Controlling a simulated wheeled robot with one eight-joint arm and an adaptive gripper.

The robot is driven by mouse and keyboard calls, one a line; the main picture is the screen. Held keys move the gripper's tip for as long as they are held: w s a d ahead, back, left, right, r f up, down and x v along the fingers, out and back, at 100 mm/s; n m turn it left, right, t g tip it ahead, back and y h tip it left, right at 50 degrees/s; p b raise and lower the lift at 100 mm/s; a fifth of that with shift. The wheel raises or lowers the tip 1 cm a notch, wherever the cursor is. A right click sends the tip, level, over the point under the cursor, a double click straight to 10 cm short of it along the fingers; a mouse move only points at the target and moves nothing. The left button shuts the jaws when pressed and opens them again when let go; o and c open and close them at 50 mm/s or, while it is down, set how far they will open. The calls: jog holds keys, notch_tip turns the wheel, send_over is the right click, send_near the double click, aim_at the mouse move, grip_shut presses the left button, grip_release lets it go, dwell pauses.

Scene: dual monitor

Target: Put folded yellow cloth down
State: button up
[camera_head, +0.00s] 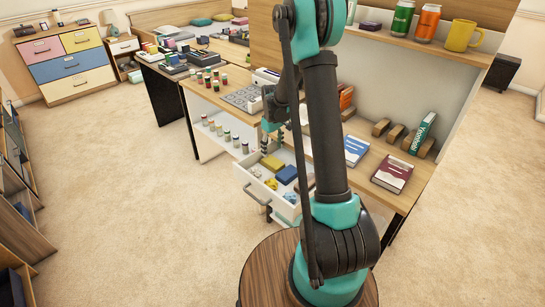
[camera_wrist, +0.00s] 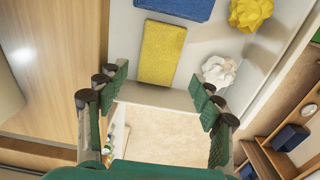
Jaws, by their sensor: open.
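The folded yellow cloth (camera_wrist: 162,52) lies flat in an open white drawer, close to a drawer wall (camera_wrist: 155,95), in the wrist view. It also shows in the drawer in the head view (camera_head: 271,162). My gripper (camera_wrist: 159,84) is open, its finger pairs spread wide with nothing between them. The fingers sit around the line of the drawer wall, apart from the cloth in the picture; their height above it is hard to judge. In the head view my gripper (camera_head: 272,138) is small above the drawer, partly hidden by my arm.
The drawer also holds a folded blue cloth (camera_wrist: 175,8), a crumpled yellow piece (camera_wrist: 250,14) and a crumpled white piece (camera_wrist: 219,70). A wooden desk top (camera_wrist: 50,70) is at left. Several small jars (camera_head: 222,131) stand on the shelf beside the drawer. Carpet (camera_head: 130,200) is clear at left.

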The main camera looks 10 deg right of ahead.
jog(key=s+d+r+m+t, duration=0.1)
jog(key=s+r+m, duration=0.1)
jog(key=s+r, duration=0.5)
jog(key=s+d+r+m+t, duration=0.15)
jog(key=s+r, duration=0.25)
jog(key=s, duration=0.5)
jog(key=s+d+f+m+t, duration=0.1)
jog(key=s+m, duration=0.2)
jog(key=s, duration=1.1)
jog(key=shift+d+f+m+t, duration=0.2)
jog(key=shift+f+m+t, duration=0.15)
jog(key=shift+f, duration=0.05)
jog(key=shift+o, duration=0.3)
